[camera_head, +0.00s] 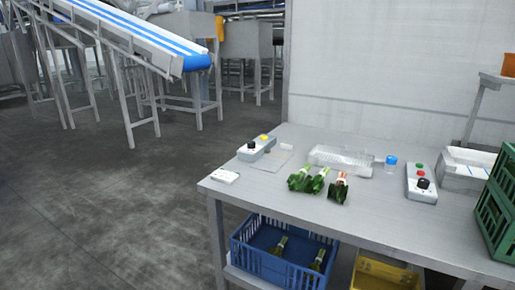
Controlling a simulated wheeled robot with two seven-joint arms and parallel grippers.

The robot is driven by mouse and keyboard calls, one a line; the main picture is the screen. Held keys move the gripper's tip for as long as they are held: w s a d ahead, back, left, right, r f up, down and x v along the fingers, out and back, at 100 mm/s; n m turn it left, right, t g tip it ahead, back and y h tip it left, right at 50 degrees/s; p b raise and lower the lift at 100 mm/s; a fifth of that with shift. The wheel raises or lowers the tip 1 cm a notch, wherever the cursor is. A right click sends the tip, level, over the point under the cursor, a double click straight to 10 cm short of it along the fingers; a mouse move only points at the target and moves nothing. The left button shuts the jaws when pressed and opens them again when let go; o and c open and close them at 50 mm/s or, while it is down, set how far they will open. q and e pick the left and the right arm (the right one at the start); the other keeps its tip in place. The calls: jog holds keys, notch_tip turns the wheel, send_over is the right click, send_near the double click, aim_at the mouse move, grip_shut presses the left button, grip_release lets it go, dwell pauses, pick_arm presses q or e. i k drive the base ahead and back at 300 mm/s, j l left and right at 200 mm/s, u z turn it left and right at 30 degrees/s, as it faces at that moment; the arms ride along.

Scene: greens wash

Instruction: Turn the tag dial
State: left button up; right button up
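Two small grey control boxes stand on the metal table (300,205). The left box (257,150) sits near the table's far left corner and carries a black dial (251,145) and a yellow button (264,137). The right box (419,195) carries another black dial (424,183) below a red and a green button. I cannot read any label that says which one is the tag dial, nor where either dial points. Neither of my grippers shows in the head view.
Several bunches of greens (297,180) lie mid-table near a clear tray (340,158) and a blue-topped item (391,160). A white pad (224,176) lies at the left edge. A green crate (490,215) stands at right. A blue crate (262,264) is below. Open floor lies left.

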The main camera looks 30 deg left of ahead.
aim_at(251, 144)
jog(key=j+u, duration=0.35)
jog(key=i+j+u, duration=0.1)
jog(key=u, duration=0.25)
